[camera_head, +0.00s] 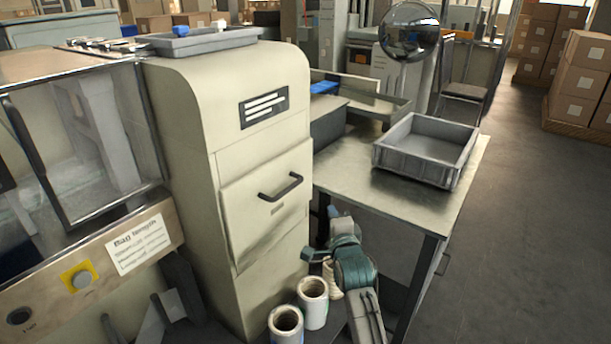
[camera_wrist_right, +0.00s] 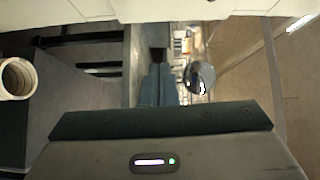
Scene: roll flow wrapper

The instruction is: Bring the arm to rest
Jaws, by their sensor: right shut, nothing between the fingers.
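My right arm (camera_head: 352,268) comes in from the bottom of the head view, beside the beige wrapper cabinet (camera_head: 265,110) and in front of the grey table. My right gripper (camera_head: 337,214) is below the level of the tabletop, between the cabinet and the table. In the right wrist view its two blue-grey fingers (camera_wrist_right: 158,72) lie together, shut and empty. No object touches the fingertips in that view. My left gripper is not in view.
A grey tray (camera_head: 427,148) sits on the table (camera_head: 340,178). A round convex mirror (camera_head: 409,32) stands behind.

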